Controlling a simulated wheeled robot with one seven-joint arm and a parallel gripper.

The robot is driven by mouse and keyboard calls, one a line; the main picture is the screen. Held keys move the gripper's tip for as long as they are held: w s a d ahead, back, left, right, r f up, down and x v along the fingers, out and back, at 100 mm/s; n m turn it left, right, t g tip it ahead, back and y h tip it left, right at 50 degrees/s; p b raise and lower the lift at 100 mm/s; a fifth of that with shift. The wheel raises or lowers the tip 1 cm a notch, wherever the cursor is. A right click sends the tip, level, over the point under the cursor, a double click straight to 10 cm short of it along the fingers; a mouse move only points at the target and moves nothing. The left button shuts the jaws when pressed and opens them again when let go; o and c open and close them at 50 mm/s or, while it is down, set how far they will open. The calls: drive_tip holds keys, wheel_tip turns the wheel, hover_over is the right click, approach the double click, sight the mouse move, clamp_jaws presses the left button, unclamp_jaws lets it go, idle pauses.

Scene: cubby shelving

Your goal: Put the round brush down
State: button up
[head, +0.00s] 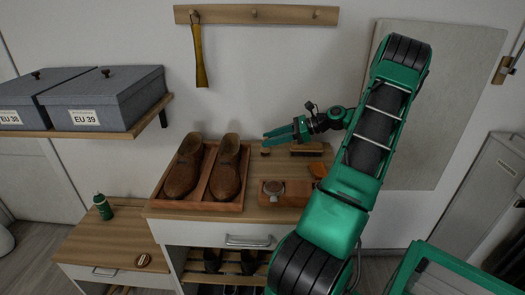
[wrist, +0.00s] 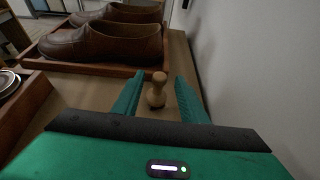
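The round brush (wrist: 157,92) shows in the wrist view as a pale wooden knob handle standing upright on the wooden cabinet top. Its base is partly hidden low in the picture. In the head view a small brown piece (head: 265,152) below my fingertips appears to be it. My gripper (head: 268,136) reaches in from the right, above the back of the cabinet top. In the wrist view my gripper (wrist: 158,98) is open, with one green finger on each side of the handle and a thin gap on both sides.
A wooden tray (head: 200,206) with brown shoes stands left of the brush. A wooden box (head: 298,200) with a round tin is in front. A long brush (head: 307,149) and an orange cloth (head: 318,169) lie at the right. The wall is close behind.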

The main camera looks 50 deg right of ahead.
drive_tip(key=x, duration=0.2)
drive_tip(key=shift+w+a+f, duration=0.2)
drive_tip(key=shift+a, duration=0.05)
clamp_jaws()
